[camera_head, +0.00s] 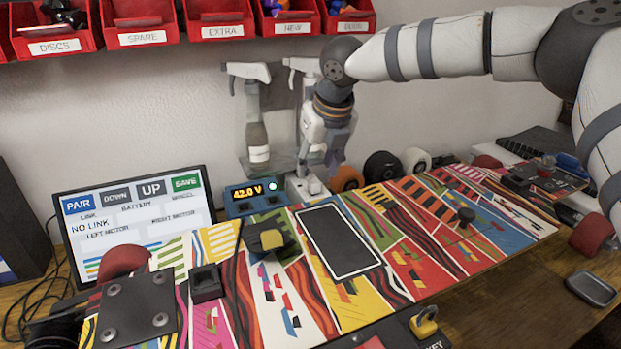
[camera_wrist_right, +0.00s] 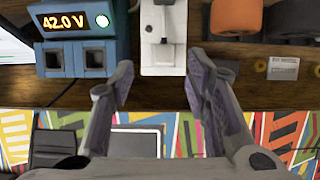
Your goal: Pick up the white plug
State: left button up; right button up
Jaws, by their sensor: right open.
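A white plug-like piece (camera_wrist_right: 163,38) with a dark grey part on it stands at the back of the bench in the right wrist view, just right of the blue voltage box. In the head view a pale block (camera_head: 309,188), apparently the same piece, is partly hidden by my right gripper. My right gripper (camera_head: 321,163) points down at the back of the bench, behind the board. In the wrist view its fingers (camera_wrist_right: 160,82) are apart with nothing between them, and the white piece lies ahead of the gap. My left gripper is not in view.
The blue box (camera_head: 256,196) reads 42.0 V, beside the screen (camera_head: 135,225). Wheels (camera_head: 382,168) stand right of the gripper. The colourful board (camera_head: 445,235) fills the front. Spray bottles (camera_head: 257,140) stand behind; red bins (camera_head: 222,28) hang above.

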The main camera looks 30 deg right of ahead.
aim_at(315, 182)
jog(key=x, duration=0.5)
jog(key=shift+d+f, duration=0.15)
jog(key=shift+d, duration=0.1)
grip_shut()
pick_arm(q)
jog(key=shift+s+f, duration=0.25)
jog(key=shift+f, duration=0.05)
pick_arm(e)
jog(key=shift+r, duration=0.25)
jog(key=shift+w+r, duration=0.1)
jog(key=shift+r, duration=0.25)
jog(key=v, duration=0.4)
jog(key=shift+w+a+r, duration=0.1)
jog(key=shift+w, duration=0.15)
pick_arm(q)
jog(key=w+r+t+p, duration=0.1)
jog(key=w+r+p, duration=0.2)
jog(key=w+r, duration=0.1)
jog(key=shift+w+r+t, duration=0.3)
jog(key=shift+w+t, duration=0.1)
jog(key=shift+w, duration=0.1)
pick_arm(e)
jog(key=s+a+r, duration=0.2)
jog(key=s+r, duration=0.6)
jog(key=s, duration=0.4)
jog(key=shift+s+a, duration=0.3)
jog(key=shift+a, duration=0.05)
